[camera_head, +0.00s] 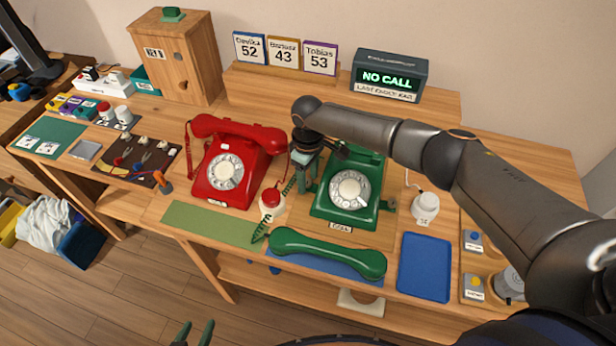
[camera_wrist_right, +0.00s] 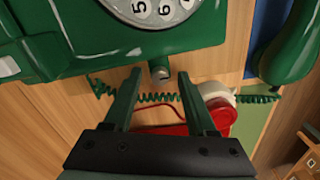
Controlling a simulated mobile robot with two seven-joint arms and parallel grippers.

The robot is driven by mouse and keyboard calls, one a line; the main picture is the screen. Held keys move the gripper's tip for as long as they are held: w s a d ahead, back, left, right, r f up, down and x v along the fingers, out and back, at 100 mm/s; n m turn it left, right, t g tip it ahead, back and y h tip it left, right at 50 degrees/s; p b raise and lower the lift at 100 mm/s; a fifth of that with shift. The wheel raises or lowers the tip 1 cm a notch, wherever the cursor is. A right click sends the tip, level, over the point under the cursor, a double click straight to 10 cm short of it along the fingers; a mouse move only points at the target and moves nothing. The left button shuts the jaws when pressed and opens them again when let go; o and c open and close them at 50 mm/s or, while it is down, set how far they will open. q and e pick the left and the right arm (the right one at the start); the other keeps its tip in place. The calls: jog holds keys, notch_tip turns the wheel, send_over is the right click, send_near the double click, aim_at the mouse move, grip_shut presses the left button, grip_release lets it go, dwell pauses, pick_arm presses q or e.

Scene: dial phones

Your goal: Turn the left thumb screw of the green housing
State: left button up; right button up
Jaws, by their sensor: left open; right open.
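The green phone housing (camera_head: 357,172) stands upright on the desk, its white dial facing front. My right gripper (camera_head: 306,178) is at the left side of the housing. In the right wrist view its open fingers (camera_wrist_right: 158,78) point at the housing, one on each side of the screw, with gaps visible. In the head view the gripper hides this screw. My left gripper (camera_head: 195,332) is open and empty at the bottom edge, in front of the desk.
The green handset (camera_head: 328,256) lies on a blue mat in front. A red phone (camera_head: 233,160) stands to the left, and a white piece with a red top (camera_head: 271,200) sits close to my right gripper. A coiled green cord (camera_wrist_right: 150,98) runs below the fingers. A blue tray (camera_head: 425,268) lies right.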

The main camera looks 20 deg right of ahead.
grip_shut()
dwell(0.5)
